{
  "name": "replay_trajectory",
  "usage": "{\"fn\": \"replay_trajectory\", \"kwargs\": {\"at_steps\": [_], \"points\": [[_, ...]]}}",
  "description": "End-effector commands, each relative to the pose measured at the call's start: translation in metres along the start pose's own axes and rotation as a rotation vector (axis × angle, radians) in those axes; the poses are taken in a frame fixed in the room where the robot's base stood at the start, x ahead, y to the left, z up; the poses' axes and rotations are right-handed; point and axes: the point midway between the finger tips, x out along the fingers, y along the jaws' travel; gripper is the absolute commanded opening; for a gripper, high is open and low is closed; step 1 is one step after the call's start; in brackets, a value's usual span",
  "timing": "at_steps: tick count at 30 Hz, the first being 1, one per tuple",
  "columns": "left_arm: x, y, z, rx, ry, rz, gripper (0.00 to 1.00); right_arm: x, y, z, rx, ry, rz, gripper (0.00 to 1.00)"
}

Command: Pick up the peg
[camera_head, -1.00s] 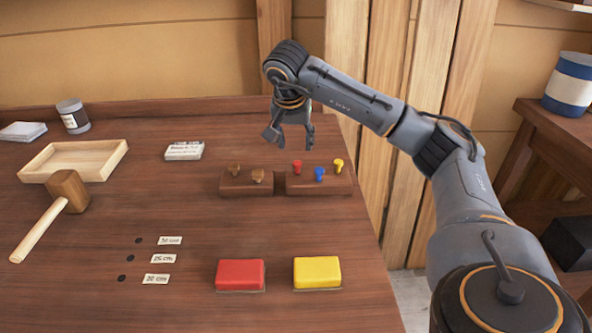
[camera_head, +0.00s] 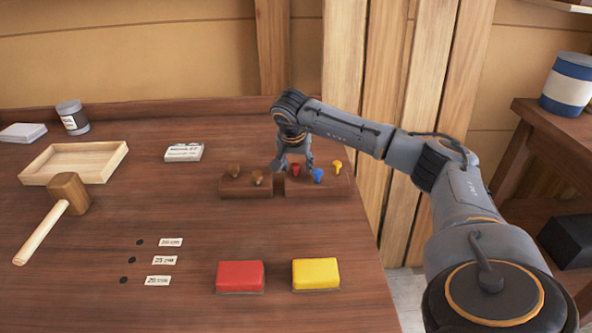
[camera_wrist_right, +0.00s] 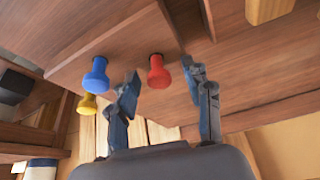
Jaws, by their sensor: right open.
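Three coloured pegs stand in the right wooden block: a red peg (camera_head: 296,170), a blue peg (camera_head: 318,176) and a yellow peg (camera_head: 336,167). Brown pegs (camera_head: 257,178) stand in the left block. My right gripper (camera_head: 293,166) is open and low at the right block, around the red peg. In the right wrist view, the red peg (camera_wrist_right: 159,72) lies between the two fingers (camera_wrist_right: 161,78), with gaps on both sides. The blue peg (camera_wrist_right: 97,76) and yellow peg (camera_wrist_right: 88,105) are outside the left finger. My left gripper is not in view.
A red block (camera_head: 240,277) and a yellow block (camera_head: 316,273) lie at the front. A mallet (camera_head: 68,192), an open tray (camera_head: 72,178) and small labels (camera_head: 164,260) are at the left. A white card stack (camera_head: 184,152) is behind. The table's middle is clear.

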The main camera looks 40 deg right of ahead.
Motion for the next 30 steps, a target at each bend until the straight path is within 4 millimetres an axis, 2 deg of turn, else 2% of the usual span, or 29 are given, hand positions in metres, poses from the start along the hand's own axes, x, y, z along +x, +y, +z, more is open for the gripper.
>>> {"fn": "replay_trajectory", "kwargs": {"at_steps": [1,2,7,22,26,28,30], "points": [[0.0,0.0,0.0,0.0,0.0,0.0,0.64,0.0,0.0,0.0,0.0,0.0,0.0,0.5],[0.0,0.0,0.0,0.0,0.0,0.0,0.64,0.0,0.0,0.0,0.0,0.0,0.0,0.46],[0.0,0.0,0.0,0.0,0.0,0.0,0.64,-0.001,0.0,0.0,0.0,0.0,0.0,0.12],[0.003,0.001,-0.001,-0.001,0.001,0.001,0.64,-0.006,0.0,-0.003,0.001,0.001,-0.001,0.11],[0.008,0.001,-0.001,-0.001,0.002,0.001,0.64,-0.019,-0.001,-0.008,0.002,0.003,-0.003,0.11],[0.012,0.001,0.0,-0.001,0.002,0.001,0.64,-0.029,-0.001,-0.013,0.003,0.003,-0.005,0.11],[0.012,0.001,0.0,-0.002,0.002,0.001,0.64,-0.044,-0.005,-0.007,-0.003,0.002,-0.006,0.11]]}}
